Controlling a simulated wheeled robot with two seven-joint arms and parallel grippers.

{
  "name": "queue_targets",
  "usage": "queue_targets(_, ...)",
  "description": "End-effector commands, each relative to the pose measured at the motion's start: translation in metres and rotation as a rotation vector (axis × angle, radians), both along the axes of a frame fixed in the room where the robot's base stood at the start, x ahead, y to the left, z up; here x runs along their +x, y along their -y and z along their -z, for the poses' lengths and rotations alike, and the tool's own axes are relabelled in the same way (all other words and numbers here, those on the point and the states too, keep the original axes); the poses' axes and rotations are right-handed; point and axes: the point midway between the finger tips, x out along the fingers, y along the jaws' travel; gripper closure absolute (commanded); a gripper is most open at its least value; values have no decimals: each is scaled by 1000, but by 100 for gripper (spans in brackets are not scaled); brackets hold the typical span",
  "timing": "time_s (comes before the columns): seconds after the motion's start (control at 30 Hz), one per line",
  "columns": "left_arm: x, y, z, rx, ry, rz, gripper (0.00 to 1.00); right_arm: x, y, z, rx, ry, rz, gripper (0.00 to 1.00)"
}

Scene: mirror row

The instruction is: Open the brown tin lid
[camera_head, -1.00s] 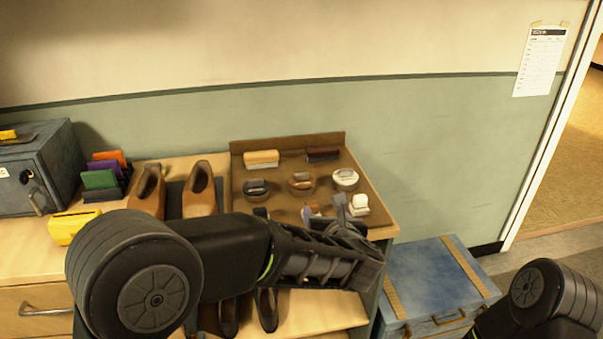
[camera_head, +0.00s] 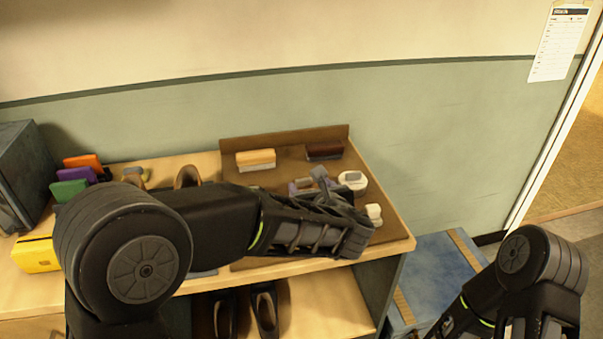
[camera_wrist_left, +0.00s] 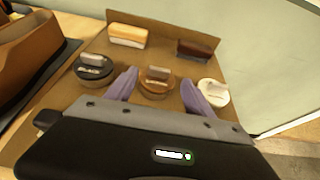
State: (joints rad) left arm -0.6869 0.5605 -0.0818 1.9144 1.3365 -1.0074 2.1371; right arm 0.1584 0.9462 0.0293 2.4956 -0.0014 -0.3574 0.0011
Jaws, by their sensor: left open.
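The brown tin (camera_wrist_left: 157,86) stands on the brown board in the left wrist view, between a black tin (camera_wrist_left: 95,68) and a white tin (camera_wrist_left: 213,92). Its lid is on and carries a raised grey-brown grip (camera_wrist_left: 158,73). My left gripper (camera_wrist_left: 160,77) is open, with one purple finger on each side of the brown tin, and nothing is held. Whether the fingers touch it cannot be told. In the head view my left gripper (camera_head: 309,181) hides the brown and black tins, while the white tin shows just beyond it. My right gripper is not visible, only part of that arm.
Two brushes, one light (camera_head: 256,160) and one dark (camera_head: 324,150), lie along the board's raised back edge. A small white item (camera_head: 374,213) stands near its right edge. Shoes stand left and on a lower shelf. A blue chest (camera_head: 437,270) is at the right.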

Motion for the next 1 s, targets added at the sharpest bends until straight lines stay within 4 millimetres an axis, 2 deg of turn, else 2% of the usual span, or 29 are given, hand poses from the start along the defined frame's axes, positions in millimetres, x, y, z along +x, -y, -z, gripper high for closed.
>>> queue_targets(0.27,4,-1,2,1,0,0,38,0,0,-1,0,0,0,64)
queue_targets(0.73,59,-19,25,1,-1,-1,38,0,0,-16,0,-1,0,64)
queue_targets(1.0,69,-22,30,0,0,1,38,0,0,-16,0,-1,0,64)
